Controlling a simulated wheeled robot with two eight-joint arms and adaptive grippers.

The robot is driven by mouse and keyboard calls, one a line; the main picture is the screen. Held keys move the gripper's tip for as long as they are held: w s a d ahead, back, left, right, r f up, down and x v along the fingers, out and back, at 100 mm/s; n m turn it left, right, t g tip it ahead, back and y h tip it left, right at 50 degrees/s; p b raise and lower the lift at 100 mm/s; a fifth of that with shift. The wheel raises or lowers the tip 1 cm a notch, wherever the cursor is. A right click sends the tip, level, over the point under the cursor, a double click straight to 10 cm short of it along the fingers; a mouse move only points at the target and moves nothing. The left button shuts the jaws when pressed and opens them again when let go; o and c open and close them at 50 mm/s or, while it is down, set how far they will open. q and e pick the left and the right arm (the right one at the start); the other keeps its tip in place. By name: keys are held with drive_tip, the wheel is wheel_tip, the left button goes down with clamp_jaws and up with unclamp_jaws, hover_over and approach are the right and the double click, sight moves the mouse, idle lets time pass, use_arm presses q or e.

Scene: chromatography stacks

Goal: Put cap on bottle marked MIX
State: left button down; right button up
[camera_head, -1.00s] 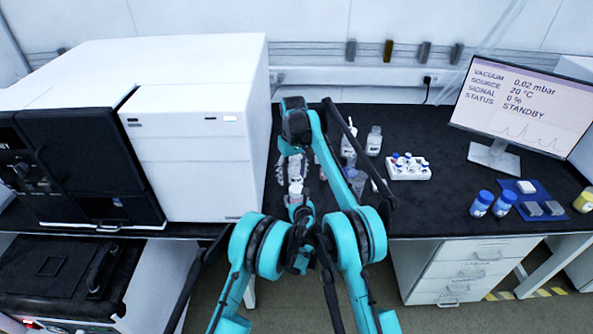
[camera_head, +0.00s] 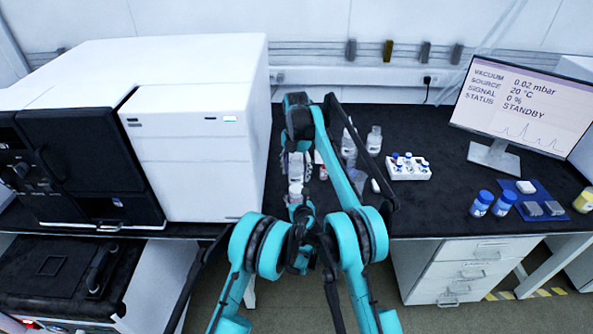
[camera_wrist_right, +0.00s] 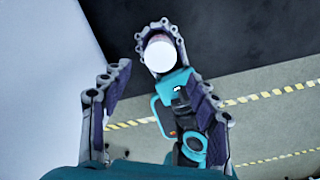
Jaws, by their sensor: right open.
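A clear bottle with a pale label (camera_head: 296,186) stands upright between my arms in the camera_head view. My left gripper (camera_wrist_right: 160,45) is shut around it. In the right wrist view its top shows as a round white disc (camera_wrist_right: 160,56). I cannot tell whether that disc is a separate cap, and no MIX marking is readable. My right gripper (camera_wrist_right: 150,112) is open and empty, its two fingers wide apart, with the white top ahead of it and apart from the fingers. In the camera_head view my right gripper (camera_head: 296,158) is partly hidden by its own wrist.
Clear bottles (camera_head: 374,140) and a white rack of small vials (camera_head: 408,168) stand on the black bench. Blue-capped jars (camera_head: 481,203) and a monitor (camera_head: 520,105) are at right. A large white instrument (camera_head: 195,150) closely borders the arms at left.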

sight(297, 188)
drive_tip(key=shift+n, duration=0.6)
drive_tip(key=shift+f, duration=4)
drive_tip(key=c, duration=1.2)
drive_tip(key=m, duration=0.3)
